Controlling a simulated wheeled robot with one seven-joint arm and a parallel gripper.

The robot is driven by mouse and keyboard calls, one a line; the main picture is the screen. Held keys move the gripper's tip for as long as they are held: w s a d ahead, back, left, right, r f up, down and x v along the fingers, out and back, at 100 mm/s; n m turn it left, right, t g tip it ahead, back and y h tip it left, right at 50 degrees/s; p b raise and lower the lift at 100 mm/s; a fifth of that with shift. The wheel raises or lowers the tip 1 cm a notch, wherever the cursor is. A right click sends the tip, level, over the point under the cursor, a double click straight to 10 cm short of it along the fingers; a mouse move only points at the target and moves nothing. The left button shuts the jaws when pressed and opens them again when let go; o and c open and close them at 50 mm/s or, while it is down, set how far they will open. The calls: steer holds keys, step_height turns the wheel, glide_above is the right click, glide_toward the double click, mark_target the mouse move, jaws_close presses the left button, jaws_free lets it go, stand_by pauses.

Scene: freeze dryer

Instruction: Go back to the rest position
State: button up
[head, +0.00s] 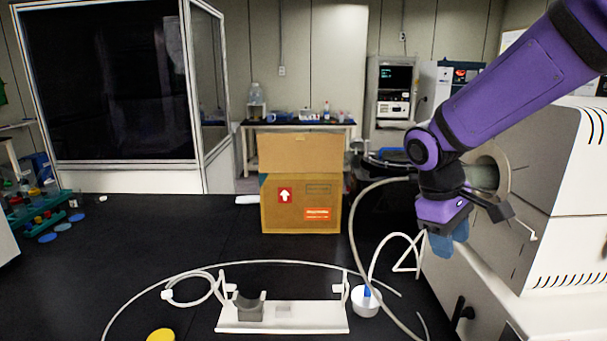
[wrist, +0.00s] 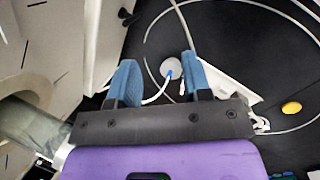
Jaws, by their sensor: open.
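My gripper (head: 447,240) hangs at the end of my purple arm on the right in the head view, in front of the freeze dryer (head: 550,190). In the wrist view its two blue fingers (wrist: 157,82) are apart with nothing held between them. A round port with a greenish cylinder (head: 484,176) on the dryer's side is just behind my wrist. In the wrist view the cylinder (wrist: 35,130) lies left of my gripper, and I cannot tell whether they touch.
A white stand (head: 300,318) with a grey holder (head: 249,308) and looping tubes lies on the black bench. A white cup (head: 365,302) with a blue tip is beside it. A yellow disc (head: 161,335) is at the front. A cardboard box (head: 300,190) stands behind. The bench's left middle is clear.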

steer(key=s+d+r+m+t+y, duration=0.1)
steer(key=s+d+r+m+t, duration=0.1)
steer(key=s+r, duration=0.3)
steer(key=s+d+r+m+t+y, duration=0.2)
steer(key=s+r+m+t, duration=0.2)
steer(key=s, duration=0.8)
steer(key=shift+d+r+m+y, duration=0.2)
steer(key=shift+r+m+y, duration=0.1)
steer(key=shift+r+m, duration=0.2)
